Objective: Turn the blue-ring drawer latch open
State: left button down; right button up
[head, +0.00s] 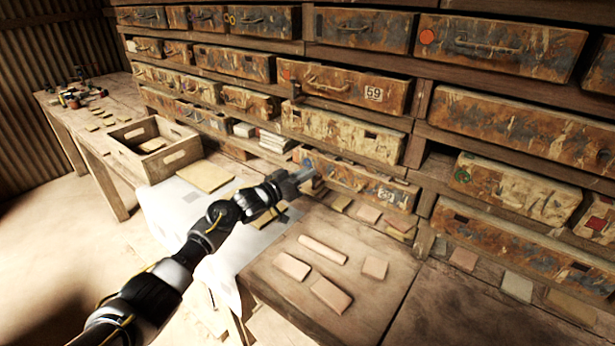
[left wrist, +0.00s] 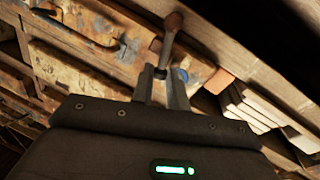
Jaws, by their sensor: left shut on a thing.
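My left gripper (head: 308,178) reaches the left end of a worn, paint-smeared drawer (head: 362,186) in the lower row of the cabinet. In the left wrist view the fingers (left wrist: 161,82) are shut on a slim latch lever (left wrist: 171,40) with a rounded brown end. The lever stands out across the drawer front. A bluish ring mark (head: 308,162) shows faintly at the drawer's left end, just above the gripper. The fingers and the drawer edge hide the latch in the head view. My right gripper is not in view.
The bench (head: 262,268) below holds several pale clay tiles (head: 330,294). A wooden crate (head: 192,150) stands to the left. Stacked white tiles (head: 276,141) sit in a gap left of the drawer; they also show at right in the left wrist view (left wrist: 262,112).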

pick_arm(q)
jog(key=w+a+f+n+t+y, duration=0.1)
jog(key=f+n, duration=0.2)
jog(key=n, duration=0.5)
jog(key=w+a+f+n+t+y+b, duration=0.1)
jog(key=a+f+n+t, duration=0.1)
jog(key=n, duration=0.7)
jog(key=shift+f+t, duration=0.3)
jog(key=shift+f, duration=0.1)
jog(key=shift+f+n, duration=0.1)
jog(key=shift+n, duration=0.2)
jog(key=c, duration=1.5)
grip_release()
jog(key=shift+w, duration=0.1)
jog(key=v, duration=1.1)
